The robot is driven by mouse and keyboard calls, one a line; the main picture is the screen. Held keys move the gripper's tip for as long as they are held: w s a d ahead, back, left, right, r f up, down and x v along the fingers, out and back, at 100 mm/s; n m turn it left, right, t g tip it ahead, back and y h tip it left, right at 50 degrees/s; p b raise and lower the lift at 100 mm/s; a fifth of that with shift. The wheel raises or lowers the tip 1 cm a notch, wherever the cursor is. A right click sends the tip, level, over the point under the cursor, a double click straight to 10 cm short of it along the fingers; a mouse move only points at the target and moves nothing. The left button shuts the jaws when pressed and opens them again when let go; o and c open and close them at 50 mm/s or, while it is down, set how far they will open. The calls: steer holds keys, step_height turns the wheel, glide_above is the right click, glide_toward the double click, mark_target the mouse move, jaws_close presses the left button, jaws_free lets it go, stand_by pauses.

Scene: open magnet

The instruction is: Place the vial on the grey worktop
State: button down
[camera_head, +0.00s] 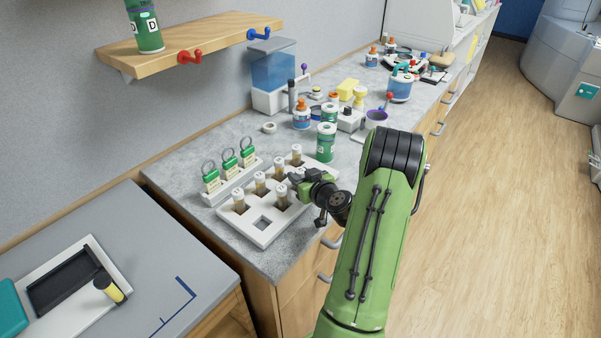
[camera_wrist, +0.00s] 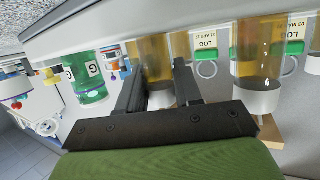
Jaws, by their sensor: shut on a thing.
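My gripper (camera_head: 297,179) is over the white rack (camera_head: 262,236) on the speckled grey counter (camera_head: 181,170). In the wrist view its dark fingers (camera_wrist: 158,88) are closed around an amber vial (camera_wrist: 150,58) with a white cap. In the head view the gripper largely hides this vial. I cannot tell whether its base is clear of the rack. Other amber vials with white caps stand in the rack, one at the front (camera_head: 282,198) and one at the left (camera_head: 239,203). A smooth grey worktop (camera_head: 150,235) lies at the lower left.
The smooth worktop carries a white tray (camera_head: 65,318) with a dark recess and a yellow, black-capped vial (camera_head: 108,287). Green-tagged pieces (camera_head: 229,160) stand behind the rack. Green jars (camera_head: 326,142) and bottles crowd the counter beyond. A wooden shelf (camera_head: 205,43) overhangs the back.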

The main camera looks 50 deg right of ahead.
steer(key=shift+f+b, duration=0.2)
steer(key=shift+b, duration=0.1)
steer(key=c, duration=0.7)
jaws_free()
steer(key=shift+s, duration=0.1)
steer(key=shift+b+v, duration=3.65)
steer(key=shift+v, duration=4.15)
